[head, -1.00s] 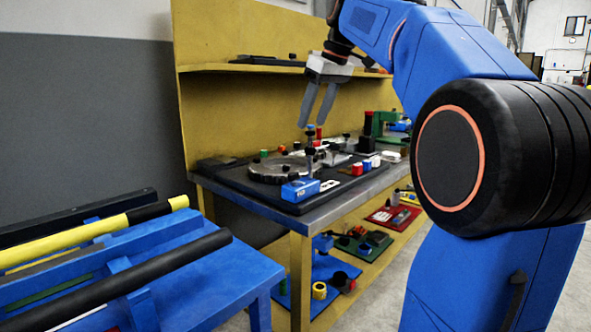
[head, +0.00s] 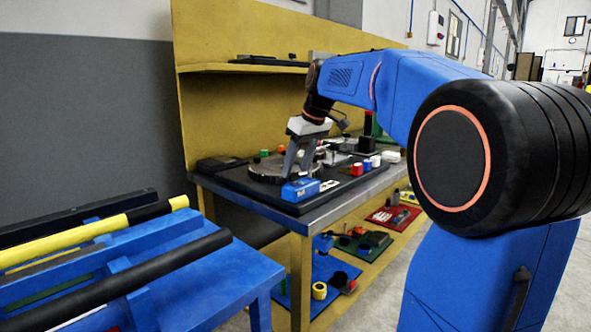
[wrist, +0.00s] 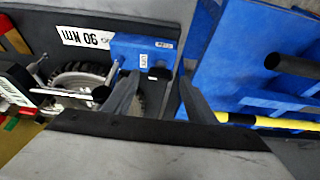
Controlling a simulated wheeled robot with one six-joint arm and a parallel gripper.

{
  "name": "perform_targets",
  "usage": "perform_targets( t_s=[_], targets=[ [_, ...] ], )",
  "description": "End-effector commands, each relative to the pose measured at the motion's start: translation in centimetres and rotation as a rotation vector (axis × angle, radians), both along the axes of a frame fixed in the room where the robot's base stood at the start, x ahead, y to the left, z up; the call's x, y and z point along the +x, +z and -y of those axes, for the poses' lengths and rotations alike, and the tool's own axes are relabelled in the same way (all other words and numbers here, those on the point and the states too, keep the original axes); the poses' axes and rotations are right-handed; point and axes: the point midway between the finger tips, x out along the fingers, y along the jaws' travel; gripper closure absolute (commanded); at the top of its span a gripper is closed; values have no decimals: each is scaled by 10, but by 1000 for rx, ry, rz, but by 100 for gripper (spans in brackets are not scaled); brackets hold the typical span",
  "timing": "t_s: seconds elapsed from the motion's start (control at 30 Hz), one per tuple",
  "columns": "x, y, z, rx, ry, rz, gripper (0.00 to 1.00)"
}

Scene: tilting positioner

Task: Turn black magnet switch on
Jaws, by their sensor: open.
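My gripper (head: 297,172) is open and points down over the front of the round toothed disc (head: 266,171), close to the blue box (head: 301,190). In the wrist view my gripper (wrist: 158,78) has its two fingers spread apart. A small black knob (wrist: 158,73) shows between the fingertips, at the edge of the blue box (wrist: 140,50), with no clear contact. It may be the black magnet switch; I cannot tell its setting. In the head view my fingers hide most small parts here.
The disc and box sit on a black board on a metal-topped bench (head: 318,208). Red, white and blue blocks (head: 366,164) stand to the right. A yellow back panel with a shelf (head: 245,68) rises behind. A blue rack with bars (head: 190,275) stands at front left.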

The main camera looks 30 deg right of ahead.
Motion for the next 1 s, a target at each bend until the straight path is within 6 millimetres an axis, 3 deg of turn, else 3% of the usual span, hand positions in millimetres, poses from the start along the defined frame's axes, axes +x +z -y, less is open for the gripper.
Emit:
perform_targets(
  t_s=[0.2, 0.47, 0.5, 0.67, 1.0],
  targets=[
    [5, -12, -2, 0, 0, 0, 48],
    [5, -14, -2, -1, 0, 0, 48],
    [5, -14, -2, -1, 0, 1, 51],
    [5, -13, -2, -1, 0, 1, 89],
    [5, -13, -3, -1, -31, 1, 90]
  ],
)
